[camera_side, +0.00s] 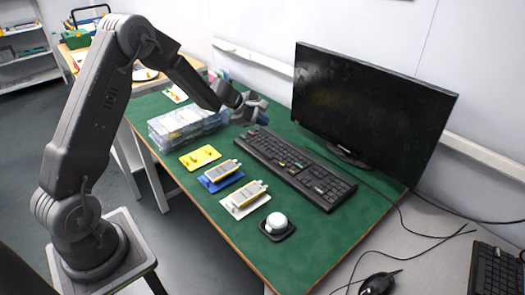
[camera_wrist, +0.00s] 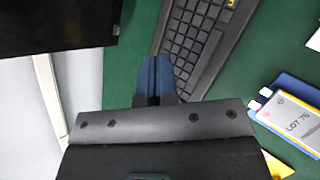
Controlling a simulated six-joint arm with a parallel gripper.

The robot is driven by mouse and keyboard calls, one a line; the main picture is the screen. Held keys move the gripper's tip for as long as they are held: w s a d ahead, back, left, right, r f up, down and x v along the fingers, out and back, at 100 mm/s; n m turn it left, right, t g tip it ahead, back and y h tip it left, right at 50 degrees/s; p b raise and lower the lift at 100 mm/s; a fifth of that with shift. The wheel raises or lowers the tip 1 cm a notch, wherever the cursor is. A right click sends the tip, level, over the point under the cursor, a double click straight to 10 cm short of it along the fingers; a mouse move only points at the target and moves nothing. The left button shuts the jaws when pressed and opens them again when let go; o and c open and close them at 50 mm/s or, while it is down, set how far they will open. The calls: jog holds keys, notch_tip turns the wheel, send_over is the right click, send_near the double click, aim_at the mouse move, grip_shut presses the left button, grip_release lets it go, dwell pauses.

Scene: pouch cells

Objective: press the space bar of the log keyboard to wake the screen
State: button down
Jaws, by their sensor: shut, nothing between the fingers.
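A black keyboard (camera_side: 295,168) lies on the green table top in front of the monitor (camera_side: 368,100), whose screen is dark. I cannot pick out its space bar for certain. The keyboard also shows in the wrist view (camera_wrist: 200,40), cut off by the top edge. My gripper (camera_side: 252,106) is shut and empty, above the table near the keyboard's far-left end. In the wrist view my fingertips (camera_wrist: 157,62) are together, with the keyboard just beyond and to their right. They appear above the table, not touching the keys.
A stack of clear boxes (camera_side: 180,128) stands left of the gripper. Yellow (camera_side: 200,156), blue (camera_side: 212,184) and white (camera_side: 234,211) cards lie along the near side; the latter two bear pouch cells. A white round item (camera_side: 277,222) sits nearby. A second keyboard (camera_side: 497,272) and mouse (camera_side: 380,282) lie at lower right.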

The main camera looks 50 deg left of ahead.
aim_at(262, 151)
jog(key=shift+f, duration=4.2)
jog(key=shift+f, duration=0.15)
jog(key=shift+f, duration=0.25)
jog(key=shift+f, duration=0.4)
jog(key=shift+r, duration=0.8)
jog(key=shift+r, duration=0.1)
jog(key=shift+r, duration=2.45)
